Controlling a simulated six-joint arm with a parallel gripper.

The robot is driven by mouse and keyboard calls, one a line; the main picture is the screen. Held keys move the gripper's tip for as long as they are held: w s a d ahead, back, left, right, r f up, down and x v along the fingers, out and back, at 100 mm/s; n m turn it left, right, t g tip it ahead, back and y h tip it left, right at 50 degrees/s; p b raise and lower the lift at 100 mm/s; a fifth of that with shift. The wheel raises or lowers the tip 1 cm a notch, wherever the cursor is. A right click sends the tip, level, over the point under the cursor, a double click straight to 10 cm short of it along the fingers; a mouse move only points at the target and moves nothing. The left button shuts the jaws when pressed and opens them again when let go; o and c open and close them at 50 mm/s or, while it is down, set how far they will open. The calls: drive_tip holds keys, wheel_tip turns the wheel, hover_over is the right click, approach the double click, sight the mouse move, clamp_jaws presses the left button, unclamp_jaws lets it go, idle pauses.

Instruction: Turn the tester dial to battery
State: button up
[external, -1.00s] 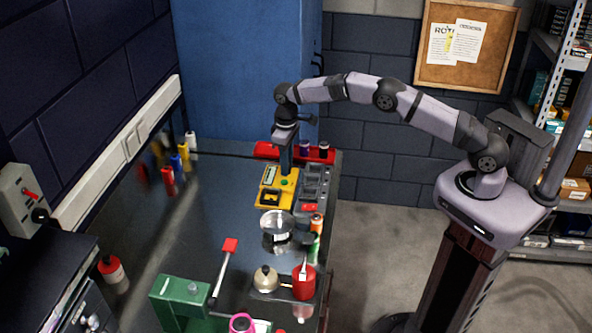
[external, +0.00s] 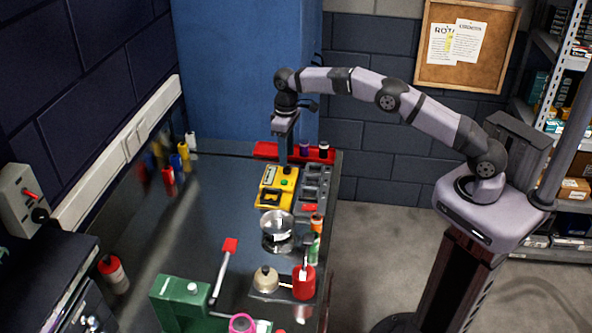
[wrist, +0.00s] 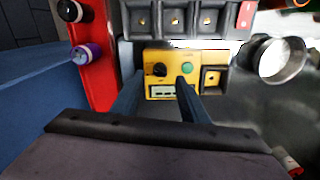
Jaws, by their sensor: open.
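The yellow tester (external: 268,196) lies on the bench top at its far end. In the wrist view the tester (wrist: 213,58) shows a black dial (wrist: 160,70), a green button (wrist: 187,70), a small display (wrist: 162,93) and a black square socket. The dial's setting marks are too small to read. My gripper (external: 286,165) points down over the tester's far end. In the wrist view my gripper (wrist: 155,80) is open and empty, with one finger on each side of the dial. I cannot tell how high the fingertips are above it.
A grey compartment tray (wrist: 190,35) sits beside the tester. A red rack (external: 265,150) with small bottles stands behind it. A metal bowl (external: 276,222) is close in front. Bottles line the bench's left side; the middle left is clear.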

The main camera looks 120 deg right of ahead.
drive_tip(key=shift+r, duration=1.5)
drive_tip(key=w+a+r+n, duration=0.1)
drive_tip(key=w+a+n, duration=0.3)
drive_tip(key=a, duration=0.9)
drive_tip(key=w+a+r+n, duration=0.1)
drive_tip(key=w+a, duration=0.6)
drive_tip(key=a, duration=0.7)
drive_tip(key=s+a+f+n, duration=0.3)
drive_tip(key=s+a, duration=0.6)
drive_tip(key=a, duration=0.3)
drive_tip(key=s+a+f+n, duration=0.2)
drive_tip(key=s+a+n, duration=0.1)
drive_tip(key=s+a, duration=0.75)
wheel_tip(320, 180, down, 36)
drive_tip(key=w+a+b, duration=0.1)
drive_tip(key=w+b, duration=0.1)
drive_tip(key=b, duration=3.4)
